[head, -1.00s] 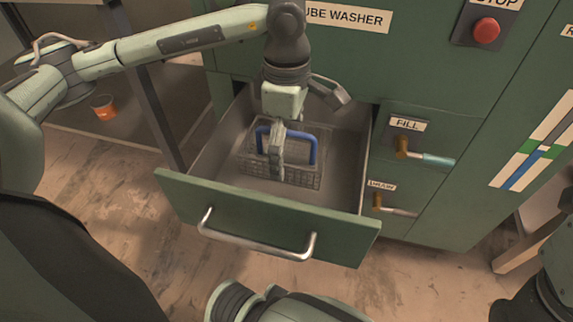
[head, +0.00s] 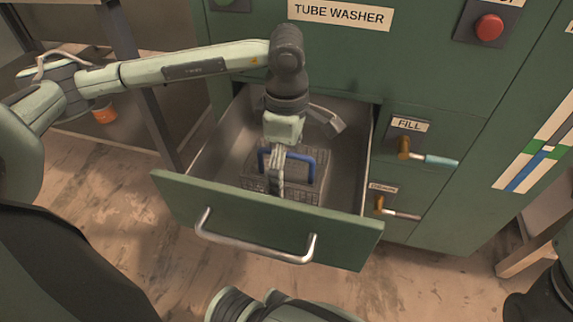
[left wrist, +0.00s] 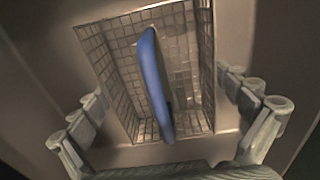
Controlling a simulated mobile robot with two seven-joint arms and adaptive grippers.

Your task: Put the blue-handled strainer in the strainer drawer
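The strainer is a grey wire-mesh basket (head: 308,195) with a blue handle (head: 302,158). It is inside the open green drawer (head: 268,222), behind the drawer's front panel, which hides its lower part. In the left wrist view the mesh basket (left wrist: 190,85) lies below my gripper, with the blue handle (left wrist: 153,85) crossing the middle. My left gripper (head: 279,192) points down into the drawer over the strainer. The left wrist view shows its fingers (left wrist: 165,115) spread wide on both sides of the handle, apart from it. My right gripper is not in view.
The drawer has a metal bar handle (head: 255,240) and belongs to the tube washer (head: 440,90). The fill valve (head: 425,157), drain valve (head: 395,210) and red stop button (head: 489,28) are to the right. An orange cup (head: 104,112) stands on a shelf at left.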

